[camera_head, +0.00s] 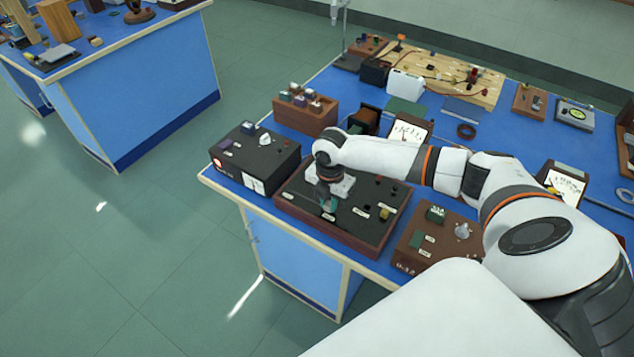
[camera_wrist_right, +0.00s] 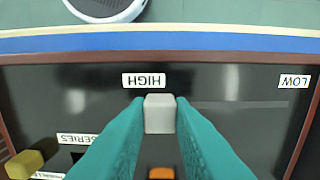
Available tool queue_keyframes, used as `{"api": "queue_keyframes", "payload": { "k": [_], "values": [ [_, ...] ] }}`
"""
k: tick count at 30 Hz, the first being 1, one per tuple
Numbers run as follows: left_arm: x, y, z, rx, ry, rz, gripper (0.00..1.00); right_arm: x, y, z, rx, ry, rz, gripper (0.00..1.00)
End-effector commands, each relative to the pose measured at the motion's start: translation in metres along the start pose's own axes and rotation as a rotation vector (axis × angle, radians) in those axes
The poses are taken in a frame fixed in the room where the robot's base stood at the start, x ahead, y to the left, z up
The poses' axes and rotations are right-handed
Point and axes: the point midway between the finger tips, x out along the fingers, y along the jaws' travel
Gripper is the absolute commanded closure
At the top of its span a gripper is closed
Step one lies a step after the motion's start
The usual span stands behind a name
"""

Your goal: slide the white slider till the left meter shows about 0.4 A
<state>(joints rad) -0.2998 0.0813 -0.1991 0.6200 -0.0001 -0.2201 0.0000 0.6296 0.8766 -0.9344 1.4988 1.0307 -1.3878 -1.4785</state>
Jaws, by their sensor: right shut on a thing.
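The white slider (camera_wrist_right: 160,112) sits beside the HIGH label (camera_wrist_right: 144,80) on a dark panel, and my right gripper (camera_wrist_right: 161,118) is shut on it, with one teal finger on each side. In the head view my right gripper (camera_head: 328,201) points down at the wood-framed black box (camera_head: 345,238); the slider is hidden there. A groove runs from the slider toward the LOW label (camera_wrist_right: 294,81). The left meter (camera_head: 409,131) has a white face partly behind my right arm; its needle is too small to read. My left gripper is not in view.
A black box (camera_head: 262,160) with a red mark stands left of the panel. A wooden box (camera_head: 424,236) with a round knob stands to its right. A second meter (camera_head: 566,186) is farther right. The bench's front edge lies close to the panel.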

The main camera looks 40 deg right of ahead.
Motion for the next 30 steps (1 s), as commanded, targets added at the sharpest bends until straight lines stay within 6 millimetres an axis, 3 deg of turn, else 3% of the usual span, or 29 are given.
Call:
{"api": "queue_keyframes", "payload": {
  "k": [10, 11, 14, 24, 30],
  "values": [
    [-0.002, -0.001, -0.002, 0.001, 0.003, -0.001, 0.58, -0.001, 0.003, 0.000, 0.001, -0.001, -0.006, 1.00],
    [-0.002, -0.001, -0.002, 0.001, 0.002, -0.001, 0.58, -0.001, 0.003, 0.000, 0.001, -0.001, -0.006, 0.75],
    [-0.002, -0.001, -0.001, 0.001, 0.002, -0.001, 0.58, -0.001, 0.003, 0.000, 0.001, -0.001, -0.006, 0.59],
    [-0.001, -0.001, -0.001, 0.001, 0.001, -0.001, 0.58, -0.004, 0.003, 0.000, 0.000, 0.000, -0.005, 0.58],
    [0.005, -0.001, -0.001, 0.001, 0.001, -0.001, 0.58, -0.031, 0.002, -0.001, -0.001, 0.001, -0.009, 0.58]
  ]
}}
